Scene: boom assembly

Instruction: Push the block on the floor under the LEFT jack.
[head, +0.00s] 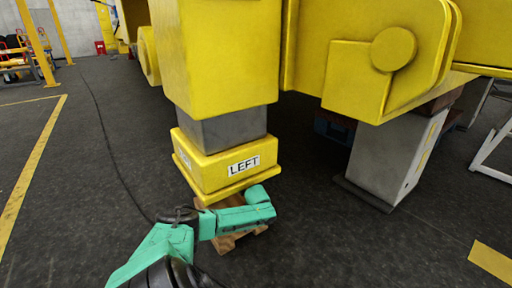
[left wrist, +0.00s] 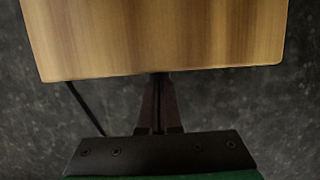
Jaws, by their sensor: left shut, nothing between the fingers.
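The left jack (head: 225,165) is a yellow foot marked LEFT on a grey post below a large yellow housing. A wooden block (head: 228,244) lies on the floor at its near side, mostly behind my green left arm. Part of it shows below the jack's foot; I cannot tell how far under it reaches. In the left wrist view the block (left wrist: 155,35) fills the top, its straight near edge at my left gripper (left wrist: 158,80). The fingers are shut and empty, their tips at that edge; contact is unclear. My right gripper is out of view.
A grey support block (head: 390,155) stands under the yellow machine at the right. A dark cable (head: 105,140) runs along the floor at the left. Yellow floor lines (head: 35,165) mark the left side. The floor between cable and line is clear.

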